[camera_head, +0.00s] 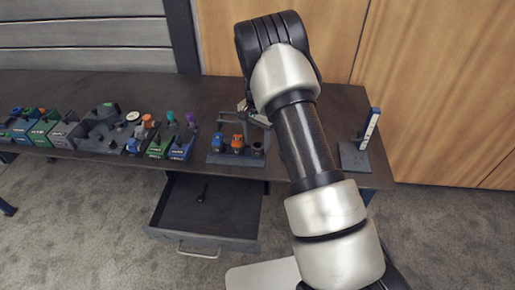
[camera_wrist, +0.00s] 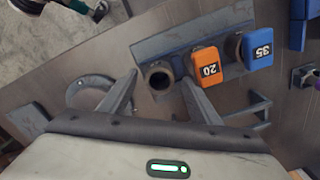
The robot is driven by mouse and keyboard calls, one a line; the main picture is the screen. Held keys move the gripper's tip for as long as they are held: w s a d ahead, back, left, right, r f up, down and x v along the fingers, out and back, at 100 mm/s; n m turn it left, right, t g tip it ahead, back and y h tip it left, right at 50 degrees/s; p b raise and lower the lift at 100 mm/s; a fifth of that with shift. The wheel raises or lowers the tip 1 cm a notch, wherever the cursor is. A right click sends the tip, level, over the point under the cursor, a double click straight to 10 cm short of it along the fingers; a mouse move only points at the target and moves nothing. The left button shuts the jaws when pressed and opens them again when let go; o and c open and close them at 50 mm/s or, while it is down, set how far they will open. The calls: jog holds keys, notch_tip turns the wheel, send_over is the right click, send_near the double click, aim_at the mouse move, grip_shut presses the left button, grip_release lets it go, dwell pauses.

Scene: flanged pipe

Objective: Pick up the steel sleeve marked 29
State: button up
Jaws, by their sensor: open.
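A dark steel sleeve (camera_wrist: 160,84) with an open round top stands upright at the end of a row in the wrist view. No number 29 is legible on it, so I cannot confirm its marking. It also shows in the head view (camera_head: 257,148), at the right end of a small rack. My gripper (camera_wrist: 159,78) is open, with one finger on each side of the sleeve in the picture; contact and exact height are unclear. Beside the sleeve are an orange piece marked 20 (camera_wrist: 207,68) and a blue piece marked 35 (camera_wrist: 258,48).
The rack (camera_head: 222,159) has an upright frame behind the pieces. A curved grey part (camera_wrist: 83,88) lies left of the sleeve. Bins and blocks (camera_head: 100,130) fill the table's left. A drawer (camera_head: 205,210) hangs open below. A blue-white upright (camera_head: 370,128) stands right.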

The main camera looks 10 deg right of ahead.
jog(key=shift+f, duration=0.35)
jog(key=shift+r, duration=0.1)
jog(key=c, duration=1.4)
